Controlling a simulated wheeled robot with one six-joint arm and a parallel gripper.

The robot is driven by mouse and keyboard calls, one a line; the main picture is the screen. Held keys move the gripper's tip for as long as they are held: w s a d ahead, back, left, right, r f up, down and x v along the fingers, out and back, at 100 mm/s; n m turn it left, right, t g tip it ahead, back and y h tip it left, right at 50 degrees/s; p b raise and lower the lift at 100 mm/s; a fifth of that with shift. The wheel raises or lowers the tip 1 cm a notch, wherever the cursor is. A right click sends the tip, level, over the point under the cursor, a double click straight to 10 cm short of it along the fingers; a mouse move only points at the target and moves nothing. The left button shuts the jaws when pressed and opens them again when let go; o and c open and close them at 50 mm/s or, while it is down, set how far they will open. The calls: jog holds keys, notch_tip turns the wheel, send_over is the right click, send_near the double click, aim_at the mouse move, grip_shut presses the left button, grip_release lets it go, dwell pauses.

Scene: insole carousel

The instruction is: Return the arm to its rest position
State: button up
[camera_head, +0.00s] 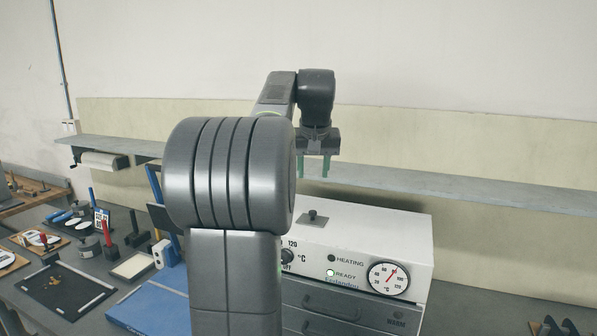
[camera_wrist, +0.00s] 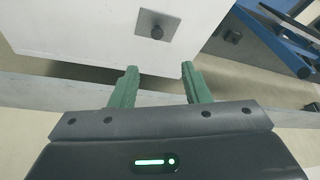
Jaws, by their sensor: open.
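My gripper (camera_head: 313,166) is in the air above the back of the white oven (camera_head: 408,232), its green fingers pointing down. In the wrist view my gripper (camera_wrist: 158,82) has its two green fingers apart, with nothing between them. The oven's white top (camera_wrist: 75,28) and its small square plate with a dark knob (camera_wrist: 157,31) show beyond the fingertips. My arm stands bent in the middle of the head view and hides part of the oven's left side.
A grey shelf (camera_head: 450,186) runs along the wall behind the oven, close to my gripper. A blue mat (camera_head: 150,308), a black tray (camera_head: 62,290) and several small tools stand on the bench at left. A dial gauge (camera_head: 388,278) is on the oven front.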

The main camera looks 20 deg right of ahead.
aim_at(314, 211)
jog(key=p+x, duration=0.1)
jog(key=x, duration=1.2)
jog(key=shift+f+p, duration=0.25)
jog(key=shift+p, duration=0.05)
jog(key=shift+d+f, duration=0.15)
jog(key=shift+f, duration=0.05)
jog(key=shift+s+d+r, duration=0.1)
jog(key=shift+s+d, duration=0.2)
jog(key=shift+d, duration=0.1)
jog(key=shift+a, duration=0.1)
jog(key=shift+w, duration=0.1)
